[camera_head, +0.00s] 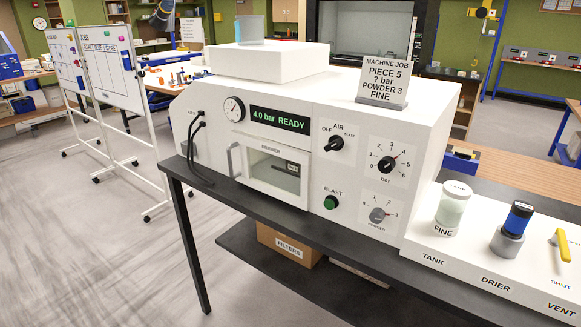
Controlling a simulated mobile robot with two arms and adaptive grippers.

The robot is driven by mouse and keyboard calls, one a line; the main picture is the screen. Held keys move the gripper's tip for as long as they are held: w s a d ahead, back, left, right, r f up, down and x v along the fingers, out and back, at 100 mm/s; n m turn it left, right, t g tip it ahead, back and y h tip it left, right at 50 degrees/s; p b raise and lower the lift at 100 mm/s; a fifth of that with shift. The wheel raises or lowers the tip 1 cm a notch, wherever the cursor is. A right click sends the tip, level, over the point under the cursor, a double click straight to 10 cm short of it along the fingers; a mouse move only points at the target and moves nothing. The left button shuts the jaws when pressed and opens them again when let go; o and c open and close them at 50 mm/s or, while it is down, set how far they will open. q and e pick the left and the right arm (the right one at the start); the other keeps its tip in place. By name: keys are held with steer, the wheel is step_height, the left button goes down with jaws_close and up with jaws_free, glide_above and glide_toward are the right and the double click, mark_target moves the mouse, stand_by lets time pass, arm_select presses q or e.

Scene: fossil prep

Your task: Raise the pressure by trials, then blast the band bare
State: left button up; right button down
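The white blasting machine (370,110) stands on a dark-topped bench. Its display (280,119) reads "4.0 bar READY", next to a round gauge (234,109). The drawer (270,172) is shut; a small dark piece (292,168) shows faintly through its window, its band not clear. The air knob (334,144), bar knob (386,164), powder knob (378,215) and green BLAST button (331,202) are on the front. The job card (386,80) reads piece 5, ? bar, powder 3, fine. Neither gripper is in view.
At right, a white base carries the FINE tank jar (452,208), the blue-topped drier (513,228) and the yellow vent lever (563,246), near the word SHUT. A filters box (289,245) sits below the bench. Whiteboards (112,65) stand left; the floor there is clear.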

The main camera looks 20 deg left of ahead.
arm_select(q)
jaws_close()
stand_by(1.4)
